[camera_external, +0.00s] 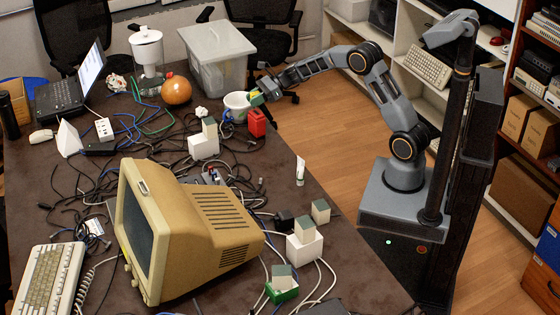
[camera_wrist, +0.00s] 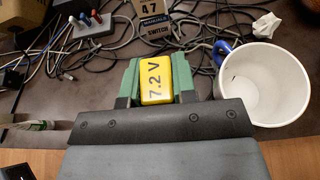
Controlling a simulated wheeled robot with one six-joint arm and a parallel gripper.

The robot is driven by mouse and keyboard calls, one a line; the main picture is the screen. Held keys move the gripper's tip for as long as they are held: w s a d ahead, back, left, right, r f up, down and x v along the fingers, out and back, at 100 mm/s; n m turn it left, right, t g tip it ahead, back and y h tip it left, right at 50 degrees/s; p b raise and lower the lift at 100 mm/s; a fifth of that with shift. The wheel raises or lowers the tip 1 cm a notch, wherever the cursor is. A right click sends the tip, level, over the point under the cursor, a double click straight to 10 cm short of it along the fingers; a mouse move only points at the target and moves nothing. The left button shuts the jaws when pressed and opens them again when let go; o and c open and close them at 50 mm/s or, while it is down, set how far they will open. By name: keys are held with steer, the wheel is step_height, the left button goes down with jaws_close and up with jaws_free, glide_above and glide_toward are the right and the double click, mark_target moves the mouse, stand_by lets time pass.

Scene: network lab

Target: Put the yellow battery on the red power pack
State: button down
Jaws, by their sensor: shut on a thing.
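The yellow battery, marked "7.2 V", shows in the wrist view (camera_wrist: 157,78) between green pieces at the jaws of my gripper (camera_wrist: 157,92). In the external view the battery (camera_external: 254,94) is a small yellow patch at the tip of my gripper (camera_external: 260,95), which is shut on it. The red power pack (camera_external: 257,124) stands at the right edge of the table, just below my gripper. The battery appears above the pack with a small gap. The pack does not show in the wrist view.
A white mug (camera_external: 237,107) stands close to the left of the pack; it is also right of the battery in the wrist view (camera_wrist: 262,88). A white block (camera_external: 203,148), cables and an old monitor (camera_external: 205,225) crowd the table. A clear bin (camera_external: 215,62) stands behind.

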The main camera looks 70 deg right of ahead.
steer(key=shift+f, duration=1.5)
steer(key=shift+f, duration=0.15)
steer(key=c, duration=0.9)
jaws_free()
